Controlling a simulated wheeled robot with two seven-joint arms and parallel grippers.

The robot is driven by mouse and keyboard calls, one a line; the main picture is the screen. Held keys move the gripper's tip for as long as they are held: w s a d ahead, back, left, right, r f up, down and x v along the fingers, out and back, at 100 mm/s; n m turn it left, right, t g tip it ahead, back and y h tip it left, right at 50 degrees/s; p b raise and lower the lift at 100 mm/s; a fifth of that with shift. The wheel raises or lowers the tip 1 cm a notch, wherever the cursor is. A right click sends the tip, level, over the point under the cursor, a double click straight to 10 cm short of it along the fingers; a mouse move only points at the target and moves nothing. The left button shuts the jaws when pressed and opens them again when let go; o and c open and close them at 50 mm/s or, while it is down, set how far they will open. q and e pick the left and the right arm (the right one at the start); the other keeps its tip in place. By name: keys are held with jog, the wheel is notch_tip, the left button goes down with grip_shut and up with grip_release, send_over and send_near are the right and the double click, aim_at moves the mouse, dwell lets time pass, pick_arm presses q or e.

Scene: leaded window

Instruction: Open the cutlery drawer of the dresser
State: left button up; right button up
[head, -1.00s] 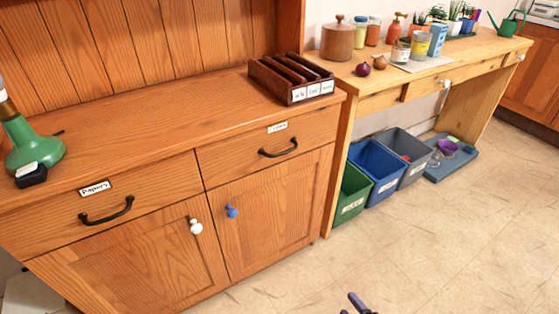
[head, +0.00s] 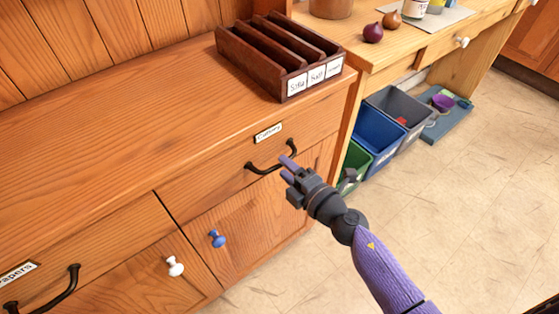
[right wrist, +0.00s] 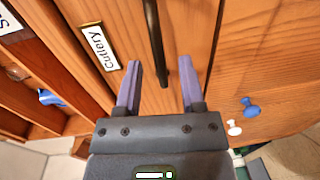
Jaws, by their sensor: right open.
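The cutlery drawer (head: 232,165) of the wooden dresser is shut, with a label reading Cutlery (head: 268,132) above its black bar handle (head: 258,169). My right gripper (head: 288,167) is at the handle's right part in the head view and hides some of it. In the right wrist view the open purple fingers (right wrist: 160,85) stand one on each side of the dark handle (right wrist: 155,40), with a gap to it on both sides. Whether the tips reach past the bar is hard to tell. My left gripper is not in view.
A dark wooden cutlery box (head: 278,60) with labelled slots stands on the dresser top. Below the drawer are a blue knob (head: 217,239) and a white knob (head: 175,266). The Papers drawer handle (head: 45,297) is at left. Bins, one blue (head: 378,132), stand under the bench at right.

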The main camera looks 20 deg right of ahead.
jog(key=shift+x, duration=1.2)
grip_shut()
dwell(0.3)
